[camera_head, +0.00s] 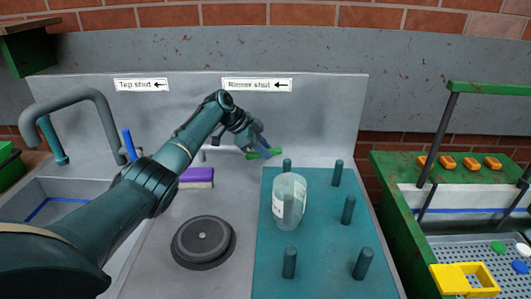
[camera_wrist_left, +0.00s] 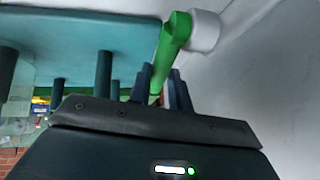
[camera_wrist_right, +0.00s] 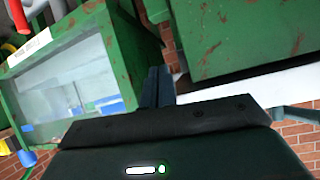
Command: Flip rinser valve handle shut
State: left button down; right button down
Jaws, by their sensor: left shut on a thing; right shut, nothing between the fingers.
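The green rinser valve handle (camera_head: 275,152) is low on the back panel, below the "Rinser shut" label (camera_head: 257,85) with its left-pointing arrow. In the head view it lies close to level. My left gripper (camera_head: 260,146) reaches over the counter and is shut on the handle. In the left wrist view the green handle (camera_wrist_left: 174,42) runs from a white round mount (camera_wrist_left: 205,31) down between the fingers (camera_wrist_left: 161,84). My right gripper (camera_wrist_right: 157,86) shows only in the right wrist view, shut and empty.
A clear labelled jar (camera_head: 289,205) stands on a teal peg mat (camera_head: 325,250) near the left arm. A round black disc (camera_head: 203,241), a purple sponge (camera_head: 197,178) and the sink tap (camera_head: 70,105) are also close. A green-framed belt station (camera_head: 395,205) stands at the right.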

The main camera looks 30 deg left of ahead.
pick_arm(q)
jog(key=shift+s+a+r+t+h+b, duration=0.2)
jog(key=shift+a+t+h+b, duration=0.25)
jog(key=shift+h+b, duration=0.7)
jog(key=shift+a+r+t+h+b, duration=0.15)
jog(key=shift+t+h+b, duration=0.15)
jog(key=shift+b, duration=0.5)
jog(key=shift+s+a+r+h+b, duration=0.15)
jog(key=shift+r+h+b, duration=0.1)
jog(key=shift+b, duration=0.2)
jog(key=shift+r+t, duration=0.1)
jog(key=shift+t, duration=0.15)
pick_arm(e)
jog(key=shift+f+m+t, duration=0.4)
jog(key=shift+f+m, duration=0.1)
jog(key=shift+f, duration=0.55)
pick_arm(q)
jog(key=c, duration=1.3)
grip_release()
pick_arm(e)
jog(key=shift+f, duration=0.1)
